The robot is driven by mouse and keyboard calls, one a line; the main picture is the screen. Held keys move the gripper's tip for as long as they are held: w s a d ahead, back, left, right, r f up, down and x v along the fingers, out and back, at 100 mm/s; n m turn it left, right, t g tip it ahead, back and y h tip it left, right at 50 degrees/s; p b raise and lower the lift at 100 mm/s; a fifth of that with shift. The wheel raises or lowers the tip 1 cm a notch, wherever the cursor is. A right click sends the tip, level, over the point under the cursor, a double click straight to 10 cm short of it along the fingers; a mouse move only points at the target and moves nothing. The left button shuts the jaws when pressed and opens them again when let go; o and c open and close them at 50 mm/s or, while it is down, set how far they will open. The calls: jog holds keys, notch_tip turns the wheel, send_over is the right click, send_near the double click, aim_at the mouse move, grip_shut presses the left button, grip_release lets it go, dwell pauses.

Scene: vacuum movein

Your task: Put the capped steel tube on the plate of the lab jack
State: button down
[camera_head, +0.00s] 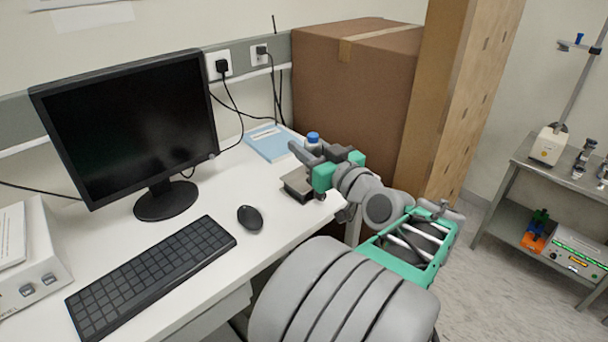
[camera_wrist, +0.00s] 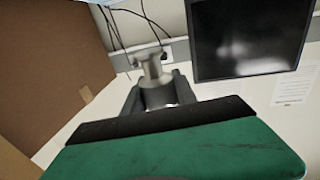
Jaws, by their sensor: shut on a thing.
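My gripper (camera_head: 305,165) is over the right end of the white desk, its fingers pointing left. In the wrist view my gripper (camera_wrist: 158,97) is shut on the capped steel tube (camera_wrist: 152,72), a grey metal piece with a wider end, held between the dark fingers. Its lower part is hidden by the gripper's green body. In the head view I cannot clearly tell the tube from the grey fingers. A low dark grey block, apparently the lab jack (camera_head: 296,186), shows just below the fingers, partly covered by my gripper. I cannot tell whether the tube touches it.
A blue-capped bottle (camera_head: 313,141) stands close behind my gripper, and a blue booklet (camera_head: 272,143) lies behind it. A large cardboard box (camera_head: 345,85) rises at the back right. The monitor (camera_head: 130,130), keyboard (camera_head: 150,275) and mouse (camera_head: 250,218) occupy the left of the desk.

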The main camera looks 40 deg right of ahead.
jog(key=w+d+f+p, duration=0.1)
jog(key=w+d+f, duration=0.1)
jog(key=w+f, duration=0.1)
jog(key=w+d+f+p, duration=0.1)
jog(key=w+d+f, duration=0.1)
jog(key=w+d, duration=0.1)
jog(key=w+d+f+p, duration=0.1)
jog(key=w+d+f, duration=0.1)
jog(key=w, duration=0.3)
jog(key=shift+w+d+f, duration=0.1)
jog(key=shift+d+f, duration=0.05)
jog(key=shift+f, duration=0.3)
jog(key=shift+w+d+f, duration=0.1)
jog(key=shift+d+f, duration=0.05)
jog(key=shift+f, duration=0.25)
notch_tip(320, 180, down, 3)
jog(key=shift+w+d+f+p, duration=0.15)
jog(key=shift+f+p, duration=0.05)
jog(key=shift+p, duration=0.4)
jog(key=shift+f, duration=0.1)
jog(key=shift+f+b, duration=0.1)
jog(key=shift+b, duration=0.2)
jog(key=c, duration=1)
grip_release()
